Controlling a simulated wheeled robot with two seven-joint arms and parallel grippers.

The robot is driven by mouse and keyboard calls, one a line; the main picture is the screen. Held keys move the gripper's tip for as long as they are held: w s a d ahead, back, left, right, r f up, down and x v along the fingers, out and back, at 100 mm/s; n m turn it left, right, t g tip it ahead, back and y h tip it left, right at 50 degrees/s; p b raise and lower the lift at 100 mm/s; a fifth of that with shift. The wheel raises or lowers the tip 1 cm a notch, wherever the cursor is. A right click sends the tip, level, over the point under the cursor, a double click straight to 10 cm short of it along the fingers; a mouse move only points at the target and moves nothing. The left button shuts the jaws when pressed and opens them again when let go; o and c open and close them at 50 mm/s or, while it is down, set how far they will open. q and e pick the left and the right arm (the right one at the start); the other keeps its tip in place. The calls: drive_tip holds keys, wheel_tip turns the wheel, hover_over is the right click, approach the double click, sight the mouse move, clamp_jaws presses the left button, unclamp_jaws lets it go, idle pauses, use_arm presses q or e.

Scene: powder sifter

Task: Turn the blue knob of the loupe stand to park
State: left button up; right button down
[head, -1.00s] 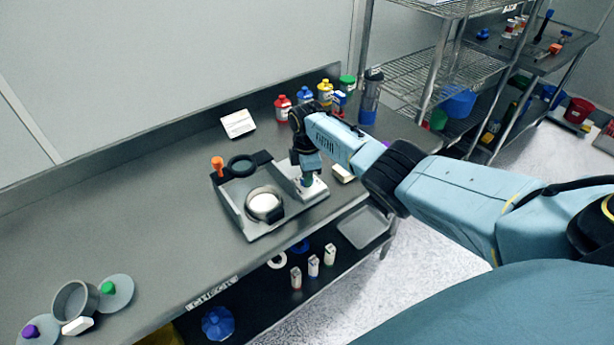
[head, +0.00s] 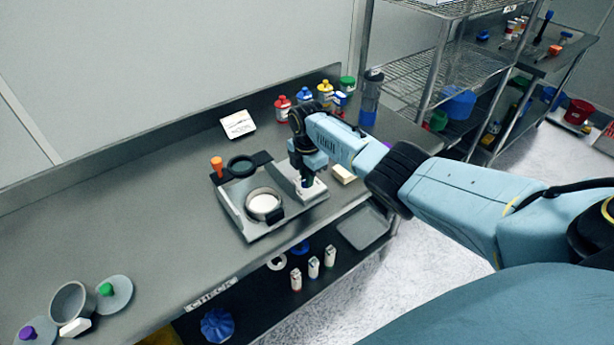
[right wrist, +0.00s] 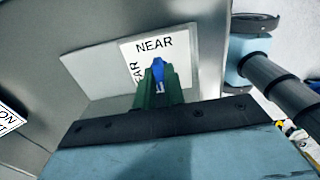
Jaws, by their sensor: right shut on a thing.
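The loupe stand (head: 235,215) is a grey tray-like base on the bench, with a dark loupe ring (head: 242,166) at its back and an orange knob (head: 217,164) at its back left corner. My right gripper (head: 307,183) points down at the stand's right-hand panel. In the right wrist view its dark green fingers (right wrist: 158,88) are shut on the blue knob (right wrist: 158,68). A white label (right wrist: 150,45) beside the knob reads NEAR at the top; the fingers hide part of its other words. My left gripper is out of view.
A round white dish (head: 264,205) sits on the stand. Behind are a white card (head: 238,124) and several coloured bottles (head: 304,97). A grey bowl (head: 73,301) and discs are at the far left. The bench between is clear.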

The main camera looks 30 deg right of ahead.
drive_tip(key=shift+w+r, duration=0.1)
drive_tip(key=c, duration=1.5)
unclamp_jaws()
wheel_tip(320, 180, up, 13)
drive_tip(key=shift+r+p, duration=0.2)
drive_tip(key=shift+p, duration=0.4)
